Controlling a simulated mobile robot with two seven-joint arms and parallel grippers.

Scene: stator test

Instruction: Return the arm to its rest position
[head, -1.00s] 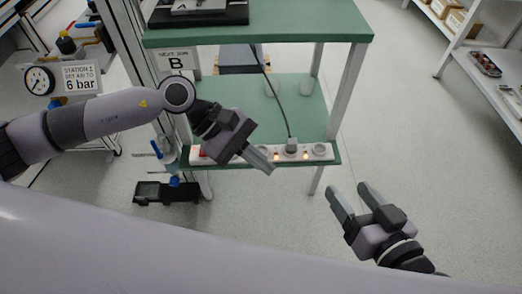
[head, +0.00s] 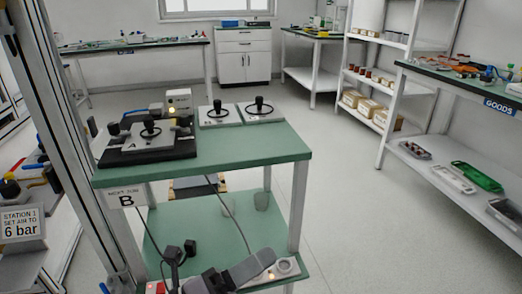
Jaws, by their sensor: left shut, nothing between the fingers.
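My left gripper (head: 262,262) is low in the head view, in front of the lower shelf of the green cart. Its grey fingers are together, point up and to the right, and hold nothing. They overlap the white power strip (head: 287,267) along the shelf's front edge and hide part of it. I cannot tell whether they touch it. Most of the left arm is below the picture. My right gripper is out of the picture.
The green cart top (head: 240,155) carries a black fixture (head: 148,148) and two light plates with black knobs (head: 220,112). A black plug-like part with a cable (head: 173,256) stands by the strip. A metal post (head: 75,130) rises at left; the floor at right is clear.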

